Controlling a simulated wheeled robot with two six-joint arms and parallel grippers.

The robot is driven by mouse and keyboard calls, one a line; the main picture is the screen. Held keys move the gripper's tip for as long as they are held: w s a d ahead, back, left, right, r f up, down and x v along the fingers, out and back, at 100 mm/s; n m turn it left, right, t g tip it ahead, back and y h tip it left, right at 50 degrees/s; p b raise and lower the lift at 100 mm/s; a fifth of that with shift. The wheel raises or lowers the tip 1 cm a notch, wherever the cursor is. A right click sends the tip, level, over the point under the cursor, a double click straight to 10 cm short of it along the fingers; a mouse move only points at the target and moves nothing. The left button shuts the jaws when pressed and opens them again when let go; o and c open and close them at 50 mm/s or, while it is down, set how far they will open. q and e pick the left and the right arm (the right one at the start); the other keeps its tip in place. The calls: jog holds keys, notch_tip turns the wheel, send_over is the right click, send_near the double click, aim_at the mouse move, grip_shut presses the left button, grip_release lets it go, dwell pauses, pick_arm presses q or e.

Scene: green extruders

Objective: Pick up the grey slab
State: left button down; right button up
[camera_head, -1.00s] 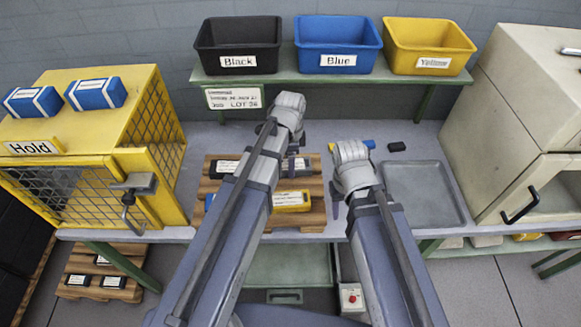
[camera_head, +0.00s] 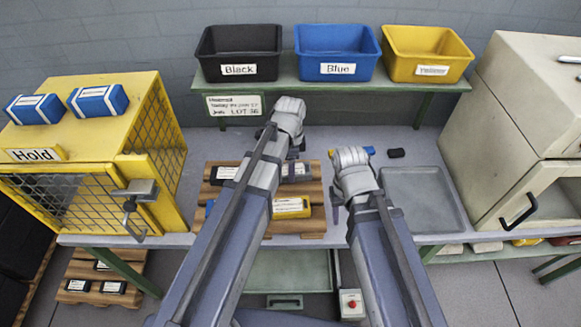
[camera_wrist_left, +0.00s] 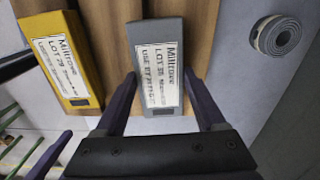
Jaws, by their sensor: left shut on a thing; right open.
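The grey slab (camera_wrist_left: 160,65) with a white label lies over the wooden pallet in the left wrist view. Its end also shows beside my left wrist in the head view (camera_head: 298,169). My left gripper (camera_wrist_left: 163,90) is shut on it, one dark finger along each long side. I cannot tell whether the slab is clear of the pallet. My left forearm hides part of the pallet in the head view. My right gripper (camera_head: 345,195) is open, over the bench just right of the pallet; its fingertips are mostly hidden by its wrist.
A yellow slab (camera_wrist_left: 60,60) lies left of the grey one. A grey coil (camera_wrist_left: 277,38) sits on the bench to the right. An empty grey tray (camera_head: 425,200) is right of my right gripper. The yellow Hold cage (camera_head: 85,150) stands left; three bins (camera_head: 337,55) stand behind.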

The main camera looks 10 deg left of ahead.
notch_tip(320, 180, up, 9)
jog(key=p, duration=0.8)
